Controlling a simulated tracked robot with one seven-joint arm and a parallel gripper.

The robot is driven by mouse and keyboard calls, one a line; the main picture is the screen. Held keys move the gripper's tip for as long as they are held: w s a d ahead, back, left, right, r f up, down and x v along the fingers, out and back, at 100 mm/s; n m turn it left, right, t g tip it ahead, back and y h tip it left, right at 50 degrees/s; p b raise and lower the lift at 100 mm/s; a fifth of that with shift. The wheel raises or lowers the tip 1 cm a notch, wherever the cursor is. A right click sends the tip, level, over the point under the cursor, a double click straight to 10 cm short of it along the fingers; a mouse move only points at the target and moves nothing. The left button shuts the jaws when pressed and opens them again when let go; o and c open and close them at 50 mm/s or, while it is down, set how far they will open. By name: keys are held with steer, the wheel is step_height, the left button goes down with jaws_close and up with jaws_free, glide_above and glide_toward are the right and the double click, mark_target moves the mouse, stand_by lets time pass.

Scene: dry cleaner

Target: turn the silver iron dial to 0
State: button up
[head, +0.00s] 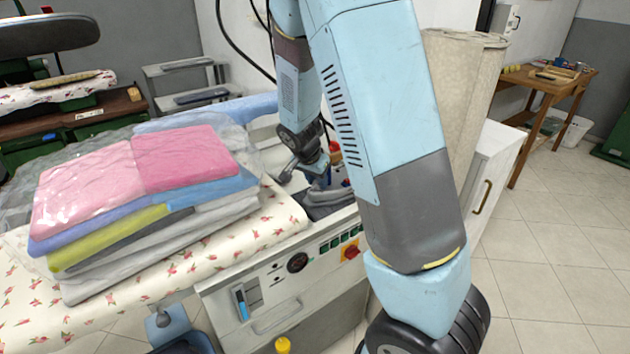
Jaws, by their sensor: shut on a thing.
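The iron (328,203), grey and partly hidden, rests on the white ironing unit's top, just right of the flowered board. My gripper (314,176) reaches down from above and is at the upper part of the iron. It is shut on a small part there, which looks to be the iron's dial. The dial itself is hidden by the fingers, and its setting cannot be read. My large blue and grey arm link covers the area just right of the iron.
A stack of folded clothes (130,205) in clear plastic lies on the flowered ironing board (60,315). The white ironing unit (225,310) has a round gauge and a red-yellow switch (350,252). A tall beige bin (462,90) stands behind my arm. Tiled floor at right is open.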

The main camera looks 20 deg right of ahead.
steer(key=shift+s+d+n+t+y, duration=0.1)
steer(key=shift+n+t+y, duration=0.35)
steer(key=shift+n, duration=1.15)
steer(key=o, duration=1)
steer(key=shift+o, duration=0.2)
steer(key=shift+s+r, duration=0.1)
steer(key=shift+r, duration=0.45)
steer(key=v, duration=0.7)
steer(key=shift+s+f, duration=0.1)
steer(key=shift+f, duration=0.05)
